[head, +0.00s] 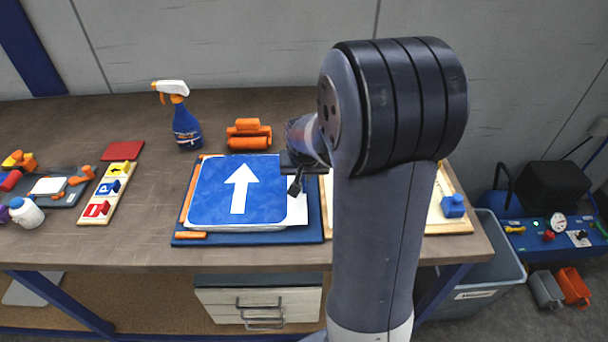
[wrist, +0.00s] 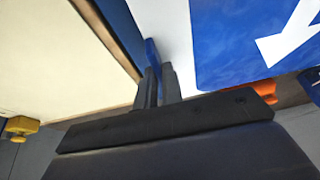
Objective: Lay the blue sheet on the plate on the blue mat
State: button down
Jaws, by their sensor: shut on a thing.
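The blue sheet (head: 215,190) bears a white arrow and lies over the plate (head: 235,229), whose pale front edge shows under it. Both are on the blue mat (head: 255,238). A white strip (head: 298,210) extends past the sheet's right side. The sheet's blue face (wrist: 235,50) and the white strip (wrist: 172,30) also show in the wrist view. My gripper (head: 294,184) is at the sheet's right side. In the wrist view my gripper (wrist: 158,78) is shut on a narrow blue tab (wrist: 152,52) beside the white strip. The sheet's contact with the plate is partly hidden.
Orange pieces (head: 249,135) and a spray bottle (head: 185,125) stand behind the mat. A board with coloured signs (head: 109,194) lies left. A wood-framed tray (head: 450,222) is right, partly hidden by my arm. Bare table (head: 150,215) lies left of the mat.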

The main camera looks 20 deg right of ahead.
jog(key=c, duration=0.8)
grip_release()
jog(key=shift+c, duration=0.2)
jog(key=shift+r+p, duration=2.55)
jog(key=shift+r, duration=1)
jog(key=shift+f, duration=0.1)
notch_tip(320, 180, down, 7)
jog(key=b, duration=0.5)
jog(key=shift+f, duration=0.15)
jog(key=shift+r, duration=0.3)
